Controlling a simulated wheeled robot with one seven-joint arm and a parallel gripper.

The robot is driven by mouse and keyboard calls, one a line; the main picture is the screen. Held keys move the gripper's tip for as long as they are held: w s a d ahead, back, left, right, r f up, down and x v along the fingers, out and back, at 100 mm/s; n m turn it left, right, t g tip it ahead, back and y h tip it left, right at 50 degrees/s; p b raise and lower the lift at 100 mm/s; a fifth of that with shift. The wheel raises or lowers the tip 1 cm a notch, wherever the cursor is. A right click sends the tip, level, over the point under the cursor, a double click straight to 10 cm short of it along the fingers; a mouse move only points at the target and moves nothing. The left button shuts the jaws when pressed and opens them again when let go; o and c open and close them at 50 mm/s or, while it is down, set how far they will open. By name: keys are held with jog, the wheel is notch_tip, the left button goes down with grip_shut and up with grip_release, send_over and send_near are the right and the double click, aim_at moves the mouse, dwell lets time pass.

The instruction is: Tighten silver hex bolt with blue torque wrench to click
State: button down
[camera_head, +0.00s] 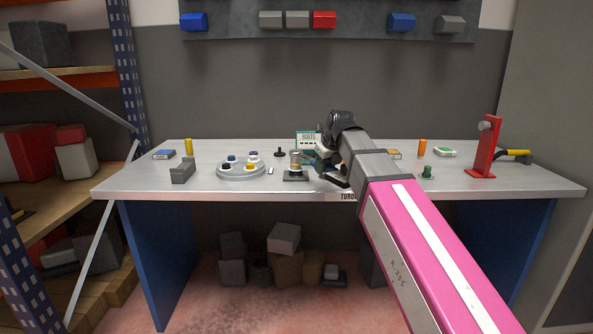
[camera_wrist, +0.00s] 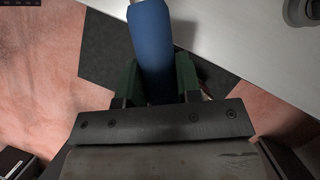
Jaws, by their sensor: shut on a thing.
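My gripper (camera_head: 330,168) is over the front middle of the workbench, partly hidden by my own forearm. In the wrist view its green fingers (camera_wrist: 158,82) are shut on the blue handle of the torque wrench (camera_wrist: 152,45), one finger on each side. The handle runs up out of that view, so the wrench's head is not seen there. In the head view the wrench is mostly hidden by the gripper. A silver bolt-like head (camera_head: 485,126) shows on the upright red bracket at the right; its hex shape is too small to confirm. The gripper is well left of it.
A small fixture (camera_head: 296,175) stands just left of the gripper. A round grey tray (camera_head: 241,174) with several coloured pieces is farther left, near a grey block (camera_head: 182,173). A green knob (camera_head: 427,172) lies between gripper and bracket. A yellow-handled tool (camera_head: 517,153) is behind the bracket.

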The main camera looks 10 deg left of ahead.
jog(key=shift+s+a+m+h, duration=0.3)
jog(key=shift+s+a+m, duration=0.6)
jog(key=shift+a, duration=0.15)
dwell(0.9)
jog(key=shift+w+d+n, duration=0.6)
jog(key=shift+w+d, duration=0.05)
jog(key=shift+d, duration=0.05)
dwell(1.1)
jog(key=c, duration=1.6)
grip_release()
grip_shut()
jog(key=shift+c, duration=0.8)
grip_release()
grip_shut()
jog(key=shift+w+d, duration=0.1)
jog(key=shift+d, duration=0.15)
jog(key=shift+r, duration=1.25)
